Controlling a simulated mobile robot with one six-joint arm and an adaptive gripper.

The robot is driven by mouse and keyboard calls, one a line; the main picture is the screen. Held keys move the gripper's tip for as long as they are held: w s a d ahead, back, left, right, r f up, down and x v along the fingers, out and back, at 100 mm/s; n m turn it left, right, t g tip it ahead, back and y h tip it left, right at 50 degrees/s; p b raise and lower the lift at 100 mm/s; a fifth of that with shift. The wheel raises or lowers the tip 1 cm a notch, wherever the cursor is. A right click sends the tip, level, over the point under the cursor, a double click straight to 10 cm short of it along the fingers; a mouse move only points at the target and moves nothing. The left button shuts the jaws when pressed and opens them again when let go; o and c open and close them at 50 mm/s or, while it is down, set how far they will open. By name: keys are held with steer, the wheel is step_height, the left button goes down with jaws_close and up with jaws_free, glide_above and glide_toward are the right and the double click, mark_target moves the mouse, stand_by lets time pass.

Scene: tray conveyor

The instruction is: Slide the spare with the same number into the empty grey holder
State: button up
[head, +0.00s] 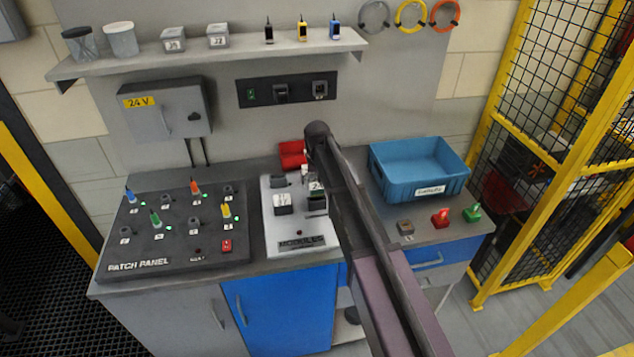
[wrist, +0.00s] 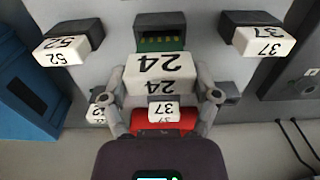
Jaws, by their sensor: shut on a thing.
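My gripper (wrist: 165,98) is shut on the white spare numbered 24 (wrist: 162,68), one finger on each side of it. The empty grey holder (wrist: 160,20) lies just above the spare in the wrist view, its green inside with contacts showing. Whether the spare touches the holder cannot be told. In the head view, the spare (head: 316,186) is just behind the holder (head: 316,204), and my arm partly hides both.
A module 52 (wrist: 60,50) and a module 37 (wrist: 262,42) sit in holders on either side. Smaller white blocks marked 37 (wrist: 163,110) and 52 (wrist: 97,112) lie behind. The blue bin (head: 418,190) and patch panel (head: 160,250) flank the board.

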stand_by(0.3)
steer(key=shift+r+p, duration=2.05)
steer(key=shift+f, duration=0.1)
